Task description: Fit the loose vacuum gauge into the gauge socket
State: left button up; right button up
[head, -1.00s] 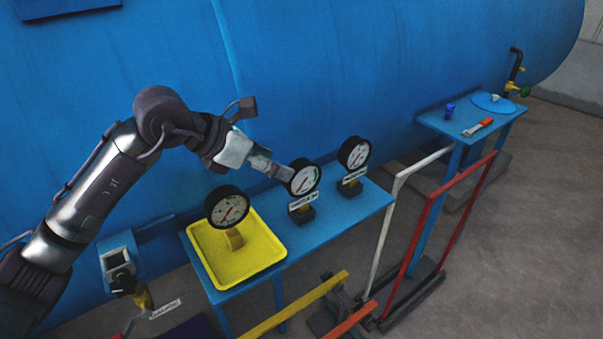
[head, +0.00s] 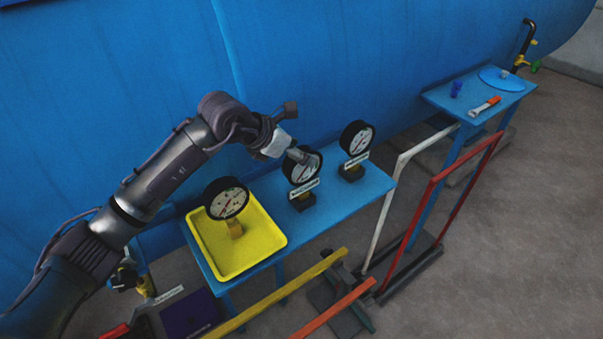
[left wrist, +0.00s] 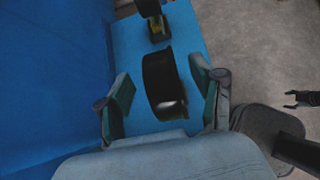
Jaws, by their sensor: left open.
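Three round black-rimmed gauges with white dials are on the blue bench. One gauge (head: 227,199) is in the yellow tray (head: 274,241) on a brass stem. I cannot tell from the labels which is the loose vacuum gauge. The middle gauge (head: 302,172) stands over a dark labelled block (head: 303,202); its back shows in the left wrist view (left wrist: 163,85). The right gauge (head: 357,139) stands over a similar block (head: 351,173). My left gripper (head: 299,156) is open, its fingers (left wrist: 163,82) on either side of the middle gauge. Contact is unclear. No empty socket is visible.
The large blue vessel (head: 330,60) rises close behind the blue bench (head: 335,222). White, red and yellow rails (head: 434,202) stand in front. A side table (head: 440,98) holds small items. A dark forked shape (left wrist: 303,98), possibly my right gripper, is at the wrist view's edge.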

pick_arm(q)
jog(key=shift+p+x, duration=0.35)
jog(key=shift+x, duration=0.85)
jog(key=shift+w+d+f, duration=0.15)
jog(key=shift+w+d, duration=0.05)
jog(key=shift+d, duration=0.15)
jog(key=shift+f, duration=0.1)
jog(key=shift+c, duration=0.2)
jog(key=c, duration=0.5)
grip_shut()
pick_arm(e)
jog(key=shift+s+d+r, duration=0.1)
jog(key=shift+s+r, duration=0.6)
jog(key=shift+r, duration=0.05)
